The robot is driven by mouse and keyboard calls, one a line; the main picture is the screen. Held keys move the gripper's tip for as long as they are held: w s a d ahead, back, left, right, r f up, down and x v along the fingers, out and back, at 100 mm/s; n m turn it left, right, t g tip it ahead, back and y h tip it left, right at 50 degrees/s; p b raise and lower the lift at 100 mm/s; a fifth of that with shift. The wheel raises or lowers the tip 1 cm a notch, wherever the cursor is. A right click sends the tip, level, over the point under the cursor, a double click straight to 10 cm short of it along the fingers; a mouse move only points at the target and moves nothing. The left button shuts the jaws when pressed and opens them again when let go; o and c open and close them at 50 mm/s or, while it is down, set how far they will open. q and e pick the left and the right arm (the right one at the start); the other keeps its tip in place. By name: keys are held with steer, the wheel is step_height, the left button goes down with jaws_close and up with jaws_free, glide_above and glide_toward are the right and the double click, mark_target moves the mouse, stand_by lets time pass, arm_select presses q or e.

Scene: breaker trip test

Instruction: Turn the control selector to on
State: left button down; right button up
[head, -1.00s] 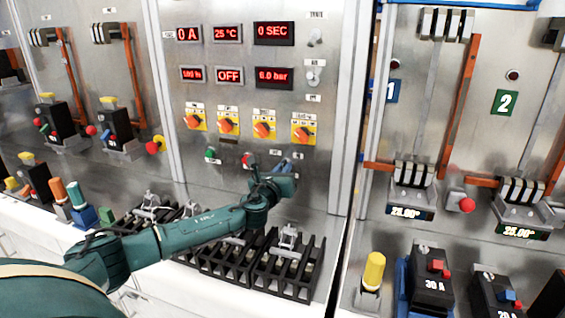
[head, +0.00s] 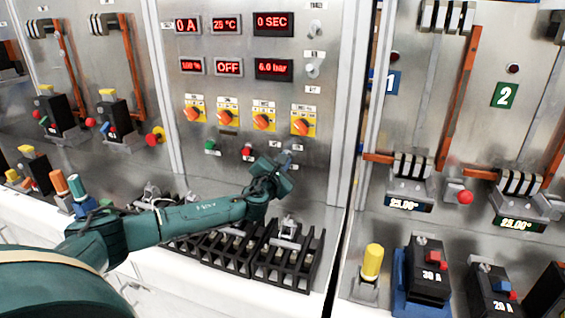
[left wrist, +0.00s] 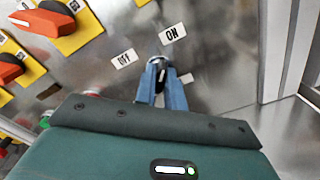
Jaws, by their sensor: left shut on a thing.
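The control selector (left wrist: 161,73) is a small dark knob on the grey metal panel, just below an OFF label (left wrist: 124,59) and an ON label (left wrist: 172,33) in the left wrist view. My left gripper (left wrist: 161,77) is shut on it, with one blue-grey finger on each side. Its exact pointing direction is hard to tell because the fingers cover much of it. In the head view my left gripper (head: 286,158) reaches the panel below the orange rotary knobs, and the selector is mostly hidden there. My right gripper is in neither view.
Orange rotary knobs on yellow plates (head: 263,121) sit above the gripper. A red button (head: 247,152) and a green button (head: 210,145) are to its left. Black slotted racks (head: 290,268) stand below my arm. A panel frame post (head: 345,120) rises at right.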

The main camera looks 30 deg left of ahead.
arm_select(q)
steer(key=shift+m, duration=0.7)
steer(key=c, duration=1.5)
jaws_free()
steer(key=shift+s, duration=0.1)
steer(key=b+v, duration=0.1)
steer(key=v, duration=1.2)
steer(key=shift+f, duration=0.1)
